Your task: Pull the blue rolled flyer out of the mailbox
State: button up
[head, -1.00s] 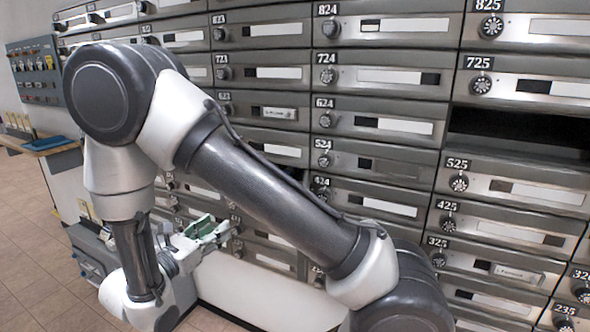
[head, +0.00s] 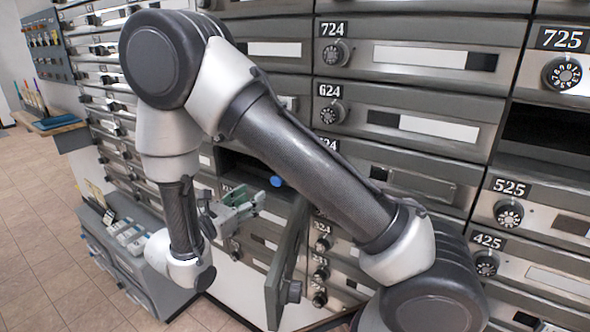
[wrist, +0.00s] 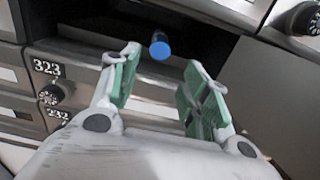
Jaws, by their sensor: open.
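The blue rolled flyer (wrist: 160,46) sticks its round end out of a dark open mailbox slot in the wrist view. In the head view its blue end (head: 277,181) shows beside my arm. My gripper (wrist: 160,85) is open, with green-padded fingers either side of the line to the flyer; the flyer lies beyond the fingertips and is not held. In the head view my gripper (head: 250,200) is in front of the open mailbox (head: 235,165). The rest of the flyer is hidden inside the mailbox.
The mailbox door (head: 285,265) hangs open to the right of my gripper. A second open dark slot (head: 550,130) is at the right. A grey cabinet with small items (head: 130,250) stands at the lower left, and the tiled floor is clear.

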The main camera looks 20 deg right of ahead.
jog(key=x, duration=1.2)
jog(key=shift+c, duration=0.2)
jog(key=c, duration=0.9)
jog(key=shift+r, duration=0.25)
jog(key=v, duration=2)
